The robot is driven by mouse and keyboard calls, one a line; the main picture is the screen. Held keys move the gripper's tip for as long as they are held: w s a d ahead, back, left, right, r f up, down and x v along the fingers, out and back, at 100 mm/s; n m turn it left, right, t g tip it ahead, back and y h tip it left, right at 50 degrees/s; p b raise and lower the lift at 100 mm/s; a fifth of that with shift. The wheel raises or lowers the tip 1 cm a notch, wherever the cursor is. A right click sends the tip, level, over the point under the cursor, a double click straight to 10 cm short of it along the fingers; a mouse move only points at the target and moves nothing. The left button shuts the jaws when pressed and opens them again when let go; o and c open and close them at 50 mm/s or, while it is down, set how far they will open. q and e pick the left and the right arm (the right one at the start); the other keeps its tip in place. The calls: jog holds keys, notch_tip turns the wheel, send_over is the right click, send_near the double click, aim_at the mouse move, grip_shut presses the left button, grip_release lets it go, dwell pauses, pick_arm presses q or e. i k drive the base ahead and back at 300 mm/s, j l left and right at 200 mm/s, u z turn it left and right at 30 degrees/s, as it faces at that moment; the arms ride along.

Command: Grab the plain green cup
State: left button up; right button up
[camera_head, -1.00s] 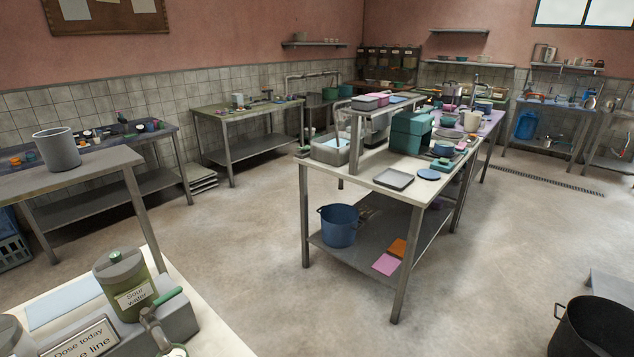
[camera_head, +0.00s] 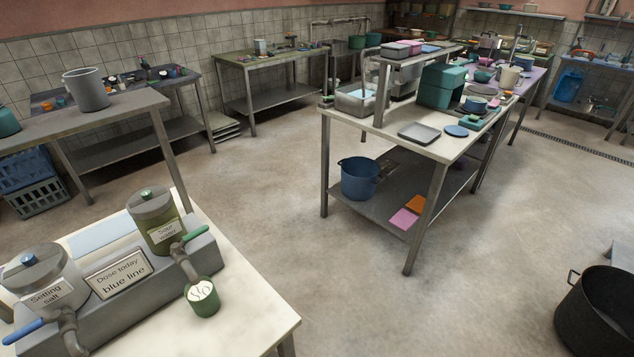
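A small green cup (camera_head: 205,304) stands upright on the pale table at the lower left, beside the grey dispenser block. A white shape with markings shows at its top; I cannot tell whether this is its contents or a lid. Its visible side looks plain. It is just below the green-handled tap (camera_head: 190,252) of the "Sour water" jar (camera_head: 155,216). I cannot make out another plain green cup for certain among the small distant items. Neither of my grippers is in view.
The pale table (camera_head: 255,322) has bare room right of the cup. A "Setting salt" jar (camera_head: 42,277) and a "Dose today blue line" sign (camera_head: 118,274) are left of it. Open floor lies between.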

aim_at(203, 299)
jog(key=k+l+u, duration=0.1)
jog(key=u, duration=1.05)
